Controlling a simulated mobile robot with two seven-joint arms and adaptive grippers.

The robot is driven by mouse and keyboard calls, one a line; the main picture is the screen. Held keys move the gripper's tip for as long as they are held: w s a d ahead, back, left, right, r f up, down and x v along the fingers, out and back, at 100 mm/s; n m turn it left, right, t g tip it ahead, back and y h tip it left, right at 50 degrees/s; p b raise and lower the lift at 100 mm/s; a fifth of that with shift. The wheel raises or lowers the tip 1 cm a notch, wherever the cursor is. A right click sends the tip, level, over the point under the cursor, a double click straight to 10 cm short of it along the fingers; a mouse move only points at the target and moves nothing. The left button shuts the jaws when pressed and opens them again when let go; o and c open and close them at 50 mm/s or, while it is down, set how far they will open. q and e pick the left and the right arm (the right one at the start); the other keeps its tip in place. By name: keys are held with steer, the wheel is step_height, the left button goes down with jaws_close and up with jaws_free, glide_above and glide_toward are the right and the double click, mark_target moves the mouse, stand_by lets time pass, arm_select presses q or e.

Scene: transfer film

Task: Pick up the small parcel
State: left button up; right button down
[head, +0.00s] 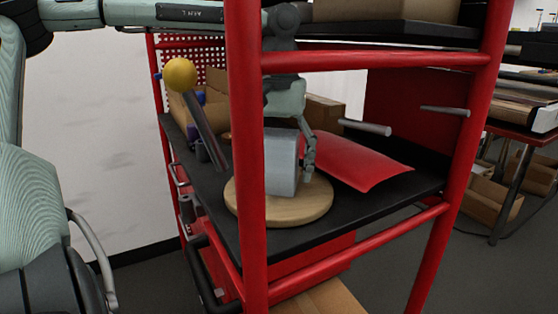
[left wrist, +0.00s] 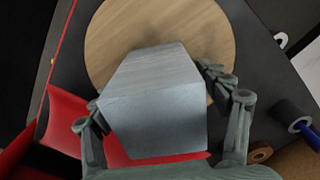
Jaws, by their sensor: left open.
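The small parcel is a plain grey box (head: 281,160); it also shows in the left wrist view (left wrist: 152,100). It appears to stand on a round wooden board (head: 239,207) on the black shelf of a red rack. My left gripper (head: 293,148) reaches down to it from above, inside the rack. In the left wrist view its open fingers (left wrist: 150,92) lie on either side of the box. I cannot tell whether they touch it. A red post hides part of the box and gripper in the head view. My right gripper is not in view.
The red front post (head: 246,150) and upper rail (head: 380,59) stand close to my arm. A red sheet or packet (head: 352,160) lies right of the parcel. A yellow-knobbed lever (head: 181,75) rises at the left. Cardboard boxes (head: 325,113) stand behind.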

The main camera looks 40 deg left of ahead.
arm_select(q)
steer(key=shift+f, duration=0.2)
steer(key=c, duration=1.4)
steer(key=shift+c, duration=1)
steer(key=shift+w+r, duration=0.1)
steer(key=shift+r, duration=0.05)
